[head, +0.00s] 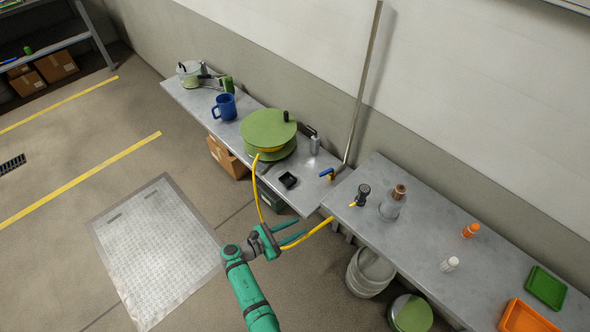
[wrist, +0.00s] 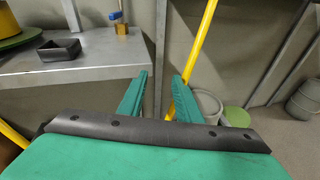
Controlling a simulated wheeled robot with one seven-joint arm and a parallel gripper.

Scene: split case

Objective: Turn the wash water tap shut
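The tap is a small brass body with a blue lever (head: 326,172), at the foot of a grey pipe near the gap between the two benches. In the wrist view the tap (wrist: 120,24) stands at the upper middle, beyond and a little left of my fingers, with its blue lever at the top edge. Whether it is open or shut I cannot tell. My gripper (head: 301,227) is in front of the benches, apart from the tap. In the wrist view its two green fingers (wrist: 160,77) are spread with nothing clearly held between them.
A yellow hose (head: 258,188) hangs from the green reel (head: 268,130), passes by my gripper and rises to a black nozzle (head: 363,190) on the right bench. A small black tray (head: 288,180) lies near the left bench's edge. A metal bin (head: 369,273) stands below the right bench.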

